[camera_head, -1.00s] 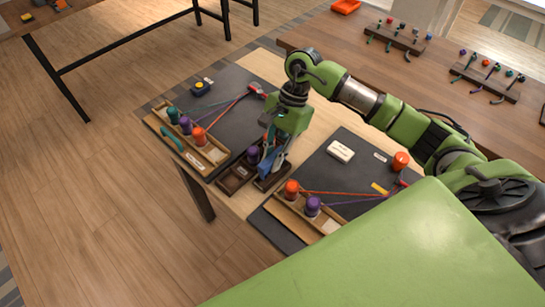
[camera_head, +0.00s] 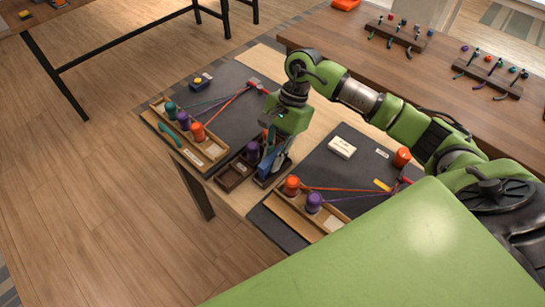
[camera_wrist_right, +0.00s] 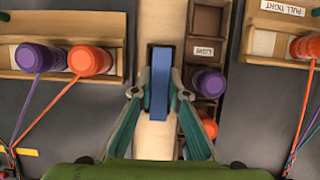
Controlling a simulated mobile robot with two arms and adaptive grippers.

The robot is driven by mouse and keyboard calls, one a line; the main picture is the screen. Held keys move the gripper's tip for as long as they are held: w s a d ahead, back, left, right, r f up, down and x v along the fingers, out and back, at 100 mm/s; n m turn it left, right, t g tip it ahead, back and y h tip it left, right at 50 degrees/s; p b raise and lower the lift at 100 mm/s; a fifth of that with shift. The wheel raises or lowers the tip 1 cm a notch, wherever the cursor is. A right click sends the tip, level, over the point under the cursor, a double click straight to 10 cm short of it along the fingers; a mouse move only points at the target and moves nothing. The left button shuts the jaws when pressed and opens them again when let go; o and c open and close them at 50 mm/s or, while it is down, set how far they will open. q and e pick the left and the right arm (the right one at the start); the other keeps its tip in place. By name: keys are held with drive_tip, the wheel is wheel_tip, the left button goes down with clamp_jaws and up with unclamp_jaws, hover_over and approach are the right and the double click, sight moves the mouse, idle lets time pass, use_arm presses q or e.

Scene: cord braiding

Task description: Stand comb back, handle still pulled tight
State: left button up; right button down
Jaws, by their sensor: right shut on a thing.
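My right gripper (camera_head: 274,158) points down at the gap between the two dark mats, and its jaws are shut on the blue comb (camera_wrist_right: 159,88). In the right wrist view the comb is upright between the fingertips, over a dark block (camera_wrist_right: 152,50) on the wooden strip. I cannot tell whether it is seated there. In the head view the comb (camera_head: 267,161) is partly hidden by the fingers. On the left mat, red and purple cords run from the spools to a red handle (camera_head: 254,83) and look straight. My left gripper is not in view.
Beside the comb is a dark compartment box (camera_wrist_right: 207,52) with a purple spool (camera_wrist_right: 208,83) and an orange one. Spool trays stand on the left mat (camera_head: 200,150) and right mat (camera_head: 295,207). A white block (camera_head: 342,147) lies on the right mat.

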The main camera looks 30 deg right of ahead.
drive_tip(key=shift+f, duration=0.3)
drive_tip(key=c, duration=1.9)
unclamp_jaws()
drive_tip(key=v, duration=1.1)
drive_tip(key=shift+w+d+r, duration=0.1)
drive_tip(key=shift+d+r, duration=0.05)
drive_tip(key=shift+r, duration=0.15)
drive_tip(key=shift+d+r, duration=0.1)
drive_tip(key=shift+r, duration=0.05)
